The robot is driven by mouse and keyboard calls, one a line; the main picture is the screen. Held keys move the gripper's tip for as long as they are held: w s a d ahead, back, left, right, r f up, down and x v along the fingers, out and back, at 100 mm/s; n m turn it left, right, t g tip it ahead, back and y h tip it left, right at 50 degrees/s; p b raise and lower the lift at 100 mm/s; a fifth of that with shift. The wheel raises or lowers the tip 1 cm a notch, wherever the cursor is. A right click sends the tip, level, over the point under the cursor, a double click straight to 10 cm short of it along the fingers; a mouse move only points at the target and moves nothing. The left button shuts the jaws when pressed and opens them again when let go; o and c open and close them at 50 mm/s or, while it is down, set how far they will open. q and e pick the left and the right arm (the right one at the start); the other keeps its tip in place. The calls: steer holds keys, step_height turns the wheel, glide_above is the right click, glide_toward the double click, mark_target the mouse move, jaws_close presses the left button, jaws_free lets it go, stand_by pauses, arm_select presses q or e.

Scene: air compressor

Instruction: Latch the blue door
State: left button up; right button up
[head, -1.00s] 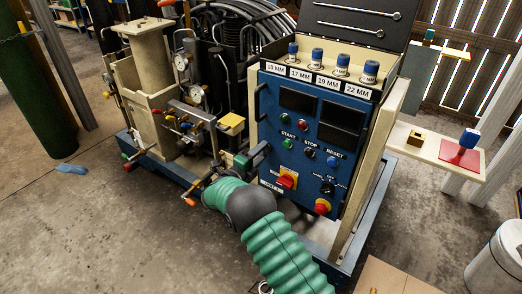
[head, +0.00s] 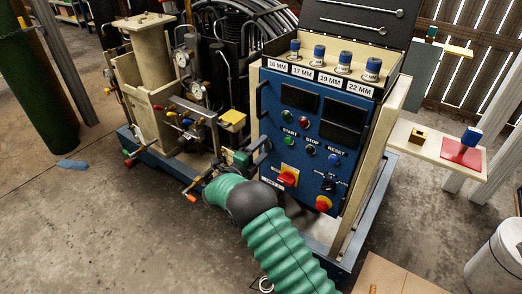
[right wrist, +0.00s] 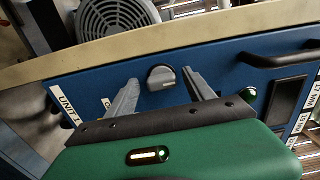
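The blue door (head: 272,122) is the front panel of the compressor cabinet, with screens, buttons and switches. It looks closed against the beige frame. In the right wrist view, the door (right wrist: 228,58) carries a round grey latch knob (right wrist: 161,77) near the beige edge. My right gripper (head: 262,144) is at the lower left edge of the door. In the wrist view its two fingers (right wrist: 160,88) are spread, one on each side of the knob. I cannot tell whether they touch it. The knob is not clear in the head view. My left gripper is not in view.
A black door handle (head: 263,100) is above my right gripper; it also shows in the wrist view (right wrist: 275,55). Gauges and valves (head: 190,120) stand close on the left. Sockets (head: 319,55) stand on top of the cabinet. A beige shelf (head: 425,142) is at the right.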

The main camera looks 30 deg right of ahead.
steer(key=shift+s, duration=0.1)
steer(key=p+v, duration=0.3)
steer(key=v, duration=1.3)
steer(key=shift+a+p, duration=0.4)
steer(key=shift+a, duration=0.05)
